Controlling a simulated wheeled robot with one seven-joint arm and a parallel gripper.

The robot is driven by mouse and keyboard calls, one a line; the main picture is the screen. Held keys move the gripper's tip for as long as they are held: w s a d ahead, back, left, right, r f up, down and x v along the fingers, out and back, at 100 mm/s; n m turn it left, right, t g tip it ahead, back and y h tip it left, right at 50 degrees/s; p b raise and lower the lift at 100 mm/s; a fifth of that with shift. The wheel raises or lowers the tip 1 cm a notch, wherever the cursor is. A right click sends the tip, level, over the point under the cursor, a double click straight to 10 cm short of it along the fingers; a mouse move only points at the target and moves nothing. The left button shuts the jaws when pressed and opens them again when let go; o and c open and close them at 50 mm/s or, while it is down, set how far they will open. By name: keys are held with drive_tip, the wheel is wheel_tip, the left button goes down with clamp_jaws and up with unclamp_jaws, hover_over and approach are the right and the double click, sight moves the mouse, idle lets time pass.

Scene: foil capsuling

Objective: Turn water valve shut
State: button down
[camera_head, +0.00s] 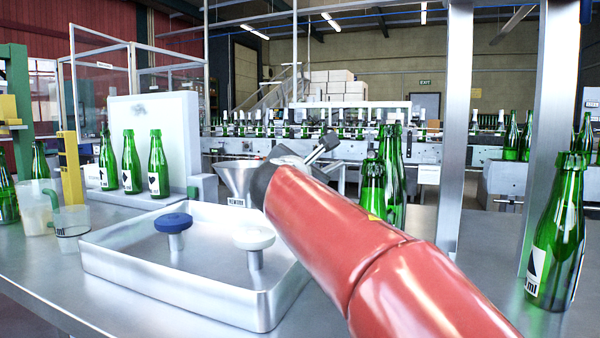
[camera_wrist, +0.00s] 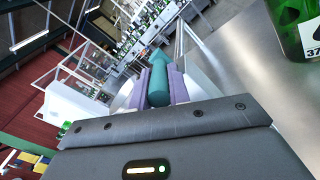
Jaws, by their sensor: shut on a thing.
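In the head view, a blue round knob (camera_head: 173,222) on a short metal stem and a white round knob (camera_head: 254,237) on a similar stem stand in a shallow metal tray (camera_head: 262,308). I cannot tell from any marking which is the water valve. My red arm reaches past the tray's right side, and my gripper (camera_head: 322,149) is beyond and above both knobs, apart from them. In the wrist view, its purple fingers (camera_wrist: 160,82) are shut on a teal cylindrical thing (camera_wrist: 158,88) with a flared end. The knobs are not clear in the wrist view.
A metal funnel (camera_head: 238,181) stands behind the tray, close to my arm. Green bottles (camera_head: 130,165) stand at the left, others (camera_head: 558,240) at the right. Clear jugs (camera_head: 70,228) stand left of the tray. A bottling line (camera_head: 300,140) runs behind.

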drive_tip(key=n+y, duration=0.1)
drive_tip(key=y, duration=0.1)
drive_tip(key=d+n+y, duration=0.1)
drive_tip(key=shift+d+y, duration=0.15)
drive_tip(key=shift+y, duration=0.25)
drive_tip(key=c, duration=1.3)
unclamp_jaws()
drive_tip(key=shift+s+d+b, duration=0.15)
drive_tip(key=shift+s+b, duration=0.55)
drive_tip(key=shift+s, duration=3.2)
drive_tip(key=shift+c, duration=0.4)
